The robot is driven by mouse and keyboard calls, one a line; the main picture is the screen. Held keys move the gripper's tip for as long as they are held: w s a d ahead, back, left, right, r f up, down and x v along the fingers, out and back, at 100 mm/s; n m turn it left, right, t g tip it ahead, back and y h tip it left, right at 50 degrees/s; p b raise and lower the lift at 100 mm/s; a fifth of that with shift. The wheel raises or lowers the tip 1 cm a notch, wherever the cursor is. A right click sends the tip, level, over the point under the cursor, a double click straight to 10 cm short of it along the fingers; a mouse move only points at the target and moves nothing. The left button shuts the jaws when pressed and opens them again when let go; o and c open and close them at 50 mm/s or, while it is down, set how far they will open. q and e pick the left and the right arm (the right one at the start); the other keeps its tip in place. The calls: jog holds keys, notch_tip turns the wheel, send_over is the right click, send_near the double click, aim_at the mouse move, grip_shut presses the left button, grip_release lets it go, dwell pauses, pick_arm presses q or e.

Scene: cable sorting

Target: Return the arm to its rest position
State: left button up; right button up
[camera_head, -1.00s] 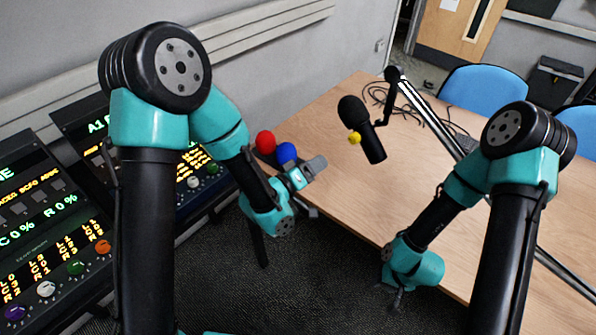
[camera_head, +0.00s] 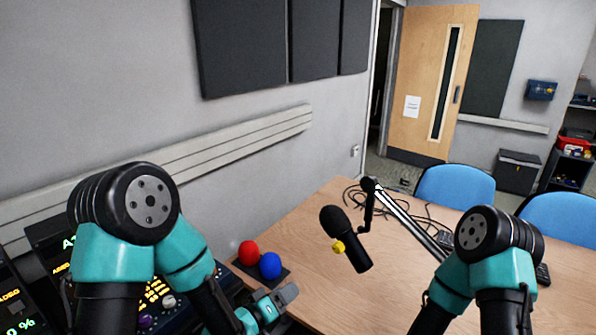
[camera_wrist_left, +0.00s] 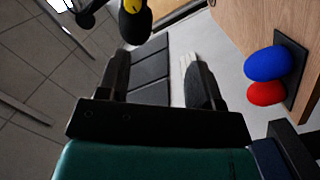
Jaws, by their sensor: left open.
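My left arm comes in at the lower left of the head view. My left gripper (camera_head: 283,297) is low in the picture, just below and to the right of a blue ball (camera_head: 270,266) and a red ball (camera_head: 248,253). In the left wrist view its two dark fingers (camera_wrist_left: 158,80) stand apart with nothing between them. The blue ball (camera_wrist_left: 267,63) and red ball (camera_wrist_left: 265,93) are to the right of the fingers there. My right arm (camera_head: 490,265) is at the lower right of the head view; its gripper is below the frame.
Lit control panels (camera_head: 160,300) are at the lower left. Blue chairs (camera_head: 455,187) stand beyond the table.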

pick_arm(q)
jog(key=s+a+f+g+y, duration=0.4)
jog(key=a+f, duration=0.3)
jog(key=f, duration=0.4)
jog(key=s+a+f+g+y, duration=0.35)
jog(key=a+f, duration=0.35)
jog(key=f, duration=0.4)
jog(key=s+a+f+g, duration=0.2)
jog(key=s, duration=0.2)
jog(key=s+a+f+g, duration=0.2)
jog(key=s, duration=0.3)
jog(key=shift+s+a+f+y, duration=0.2)
jog(key=shift+a+f+y, duration=0.05)
jog(key=shift+f+y, duration=0.1)
